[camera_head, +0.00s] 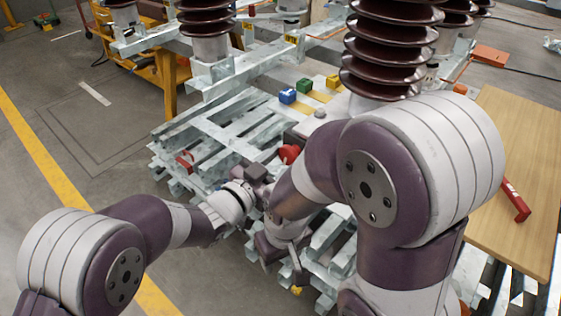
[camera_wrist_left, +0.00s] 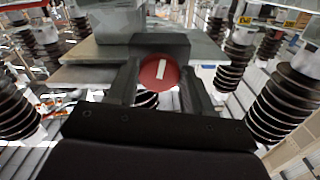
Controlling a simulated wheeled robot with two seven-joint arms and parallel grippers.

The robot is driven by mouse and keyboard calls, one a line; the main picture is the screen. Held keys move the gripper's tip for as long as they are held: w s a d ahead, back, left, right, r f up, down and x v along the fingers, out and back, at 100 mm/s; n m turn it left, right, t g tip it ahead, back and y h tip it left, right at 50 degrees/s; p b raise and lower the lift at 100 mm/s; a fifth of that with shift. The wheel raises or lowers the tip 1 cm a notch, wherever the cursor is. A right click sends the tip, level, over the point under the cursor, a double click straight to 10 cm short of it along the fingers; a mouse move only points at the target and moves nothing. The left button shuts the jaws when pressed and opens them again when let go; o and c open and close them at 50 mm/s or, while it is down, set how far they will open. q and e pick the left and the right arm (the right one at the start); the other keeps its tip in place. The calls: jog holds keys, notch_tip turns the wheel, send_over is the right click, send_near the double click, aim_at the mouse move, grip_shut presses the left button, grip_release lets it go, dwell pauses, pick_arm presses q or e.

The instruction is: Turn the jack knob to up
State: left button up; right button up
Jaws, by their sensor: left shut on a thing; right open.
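The jack knob is a round red knob (camera_head: 289,153) on the front of a pale housing, partly hidden by my arms in the head view. In the left wrist view the red knob (camera_wrist_left: 160,72) faces the camera between the fingers. Its white bar stands nearly upright, leaning slightly. My left gripper (camera_head: 268,174) is at the knob, shut on it, with one dark finger on each side in the left wrist view (camera_wrist_left: 162,84). My right gripper (camera_head: 284,262) is lower and nearer, open, over the pale metal frame and apart from the knob. Its fingertips are partly hidden.
Pale metal slats (camera_head: 212,128) surround the work area. Dark ribbed insulators (camera_head: 390,55) stand behind. Blue (camera_head: 288,96) and green (camera_head: 304,86) blocks sit beyond the knob. A wooden table (camera_head: 515,150) bears a red item (camera_head: 516,203) at right. Open floor (camera_head: 50,130) lies left.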

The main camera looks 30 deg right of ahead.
pick_arm(q)
jog(key=o, duration=1)
jog(key=p+v, duration=0.2)
jog(key=v, duration=1)
jog(key=shift+a, duration=0.35)
